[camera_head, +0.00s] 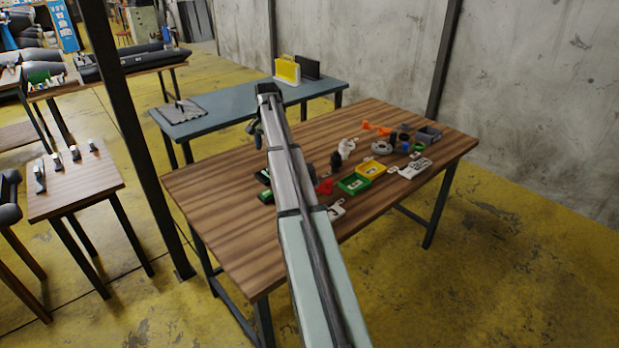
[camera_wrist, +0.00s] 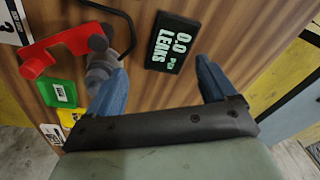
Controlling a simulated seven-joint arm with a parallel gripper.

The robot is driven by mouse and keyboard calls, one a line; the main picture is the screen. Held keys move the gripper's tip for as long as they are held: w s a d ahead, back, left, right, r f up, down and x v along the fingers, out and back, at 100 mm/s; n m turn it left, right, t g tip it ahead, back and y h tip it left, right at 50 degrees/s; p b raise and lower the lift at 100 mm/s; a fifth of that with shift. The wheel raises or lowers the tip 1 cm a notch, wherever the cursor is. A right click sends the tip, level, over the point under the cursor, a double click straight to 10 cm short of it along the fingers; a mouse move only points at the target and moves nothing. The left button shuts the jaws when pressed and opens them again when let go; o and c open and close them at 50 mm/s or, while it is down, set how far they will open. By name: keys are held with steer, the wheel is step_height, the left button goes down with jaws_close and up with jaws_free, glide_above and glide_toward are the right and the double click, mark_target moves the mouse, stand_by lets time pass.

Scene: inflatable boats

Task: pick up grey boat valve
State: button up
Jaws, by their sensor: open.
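In the wrist view a grey rounded part (camera_wrist: 101,68), which looks like the grey boat valve, lies on the wooden table beside a red part. My gripper (camera_wrist: 161,66) is open, with its two blue fingers spread and nothing between them. The left finger overlaps the grey part's edge in the picture; I cannot tell whether they touch. In the head view my arm crosses the table and hides part of it, and I cannot clearly pick out this grey part there.
A black box lettered "LEAKS" (camera_wrist: 173,42) lies right of the grey part.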

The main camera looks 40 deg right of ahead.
step_height(320, 180, up, 4)
steer(key=m+g, duration=0.1)
steer(key=m, duration=0.1)
glide_above(310, 162)
steer(key=shift+y, duration=0.3)
steer(key=f, duration=0.8)
steer(key=shift+a, duration=0.2)
steer(key=shift+w+d+f, duration=0.1)
steer(key=shift+f, duration=1.3)
steer(key=shift+d+f, duration=0.1)
steer(key=shift+f, duration=1.3)
steer(key=shift+c, duration=0.4)
steer(key=c, duration=1.2)
